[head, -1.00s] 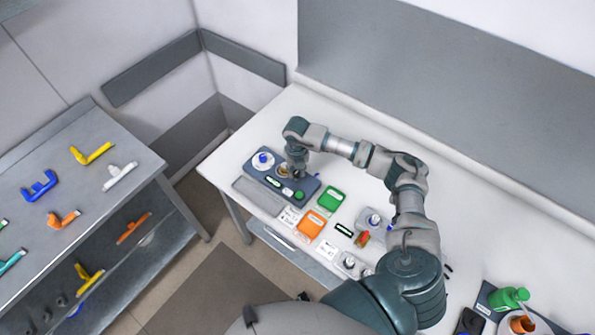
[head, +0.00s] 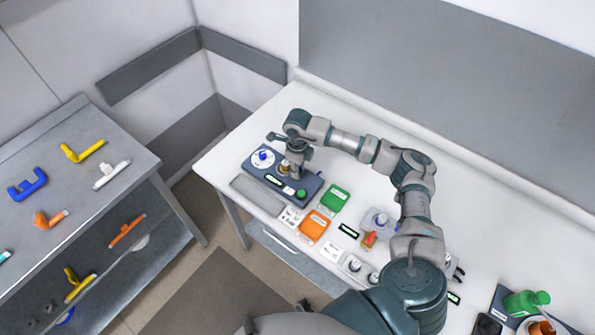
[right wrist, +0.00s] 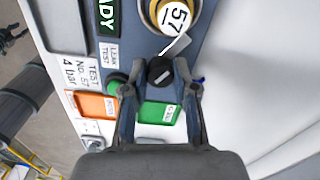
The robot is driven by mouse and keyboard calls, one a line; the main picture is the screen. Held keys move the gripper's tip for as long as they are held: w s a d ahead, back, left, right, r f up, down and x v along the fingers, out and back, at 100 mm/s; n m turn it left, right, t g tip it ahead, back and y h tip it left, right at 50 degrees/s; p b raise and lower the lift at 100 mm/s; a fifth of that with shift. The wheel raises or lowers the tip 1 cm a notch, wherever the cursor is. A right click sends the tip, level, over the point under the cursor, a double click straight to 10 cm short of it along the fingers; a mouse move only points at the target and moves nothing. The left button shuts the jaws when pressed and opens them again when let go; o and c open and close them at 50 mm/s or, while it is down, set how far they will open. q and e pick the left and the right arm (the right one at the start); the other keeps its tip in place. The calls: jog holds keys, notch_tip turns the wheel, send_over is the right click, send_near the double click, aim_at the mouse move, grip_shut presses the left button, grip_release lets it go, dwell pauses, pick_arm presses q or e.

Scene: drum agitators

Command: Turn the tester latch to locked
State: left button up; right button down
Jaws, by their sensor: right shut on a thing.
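The leak tester (head: 258,176) is a dark blue-grey box on the white table, with a white dial, a brass fitting and a green button. Its latch (right wrist: 157,66) is a small black knob with a white line, next to a pale tab, in the right wrist view. My right gripper (head: 297,176) is over the tester's right part and hides the latch in the head view. In the right wrist view my right gripper (right wrist: 161,78) is shut on the latch, one finger on each side.
A brass fitting tagged 57 (right wrist: 174,16) sits just beyond the latch. The green button (right wrist: 117,83) is close to the left finger. A green tray (head: 335,199) and an orange tray (head: 314,226) lie beside the tester. A grey bench (head: 100,140) with coloured handles stands left.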

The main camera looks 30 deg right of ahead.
jog(key=n+b, duration=0.2)
jog(key=n, duration=0.2)
jog(key=shift+f, duration=0.1)
jog(key=shift+n+b, duration=0.4)
jog(key=shift+n, duration=0.3)
pick_arm(q)
jog(key=shift+w+d+f, duration=0.15)
jog(key=shift+w+f, duration=0.2)
jog(key=shift+w, duration=0.3)
jog(key=shift+w+d+f, duration=0.1)
jog(key=shift+w+f, duration=0.25)
jog(key=shift+w, duration=0.25)
jog(key=shift+w+d+f, duration=0.15)
jog(key=shift+w+f, duration=0.2)
jog(key=shift+w, duration=0.3)
pick_arm(e)
jog(key=shift+n, duration=0.7)
pick_arm(q)
jog(key=shift+w, duration=0.1)
pick_arm(e)
jog(key=c, duration=0.9)
grip_release()
jog(key=shift+w, duration=0.1)
pick_arm(q)
jog(key=shift+d, duration=0.1)
pick_arm(e)
notch_tip(320, 180, up, 12)
jog(key=shift+d, duration=0.1)
